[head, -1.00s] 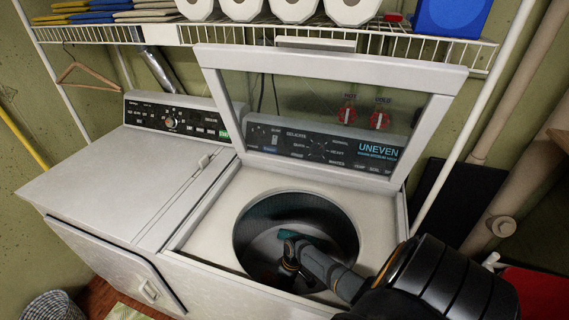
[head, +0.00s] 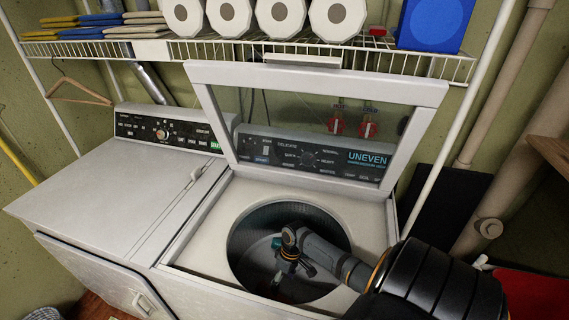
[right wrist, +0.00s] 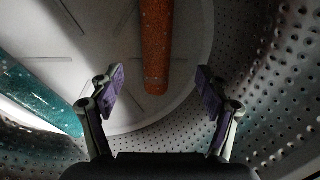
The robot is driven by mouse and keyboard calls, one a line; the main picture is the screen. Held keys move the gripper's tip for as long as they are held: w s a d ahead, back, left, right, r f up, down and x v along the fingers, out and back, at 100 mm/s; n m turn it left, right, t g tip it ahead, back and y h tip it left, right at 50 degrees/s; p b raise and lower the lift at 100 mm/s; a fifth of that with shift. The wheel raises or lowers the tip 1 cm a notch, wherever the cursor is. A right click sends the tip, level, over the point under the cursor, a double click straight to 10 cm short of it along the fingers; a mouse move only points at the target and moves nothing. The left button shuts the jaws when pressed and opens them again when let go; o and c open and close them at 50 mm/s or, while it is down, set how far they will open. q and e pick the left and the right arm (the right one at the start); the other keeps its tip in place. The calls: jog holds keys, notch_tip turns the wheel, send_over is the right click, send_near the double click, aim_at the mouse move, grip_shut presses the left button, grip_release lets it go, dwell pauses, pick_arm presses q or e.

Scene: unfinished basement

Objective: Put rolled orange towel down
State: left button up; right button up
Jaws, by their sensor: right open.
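The rolled orange towel (right wrist: 156,45) shows in the right wrist view, lying on the pale drum floor of the open washer. Its near end lies between the fingers of my right gripper (right wrist: 160,92), with a clear gap on both sides. My right gripper is open and holds nothing. In the head view my right gripper (head: 287,274) reaches down inside the washer drum (head: 331,236), and the orange towel cannot be made out there. My left gripper is not in view.
A teal roll (right wrist: 40,95) lies at the left in the drum; a bit of teal (head: 277,243) shows in the head view. The washer's raised lid (head: 315,75) stands behind the opening. A closed white machine (head: 110,190) stands to the left, under a wire shelf (head: 310,52).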

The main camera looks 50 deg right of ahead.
jog(key=shift+v, duration=1.75)
jog(key=shift+a, duration=0.1)
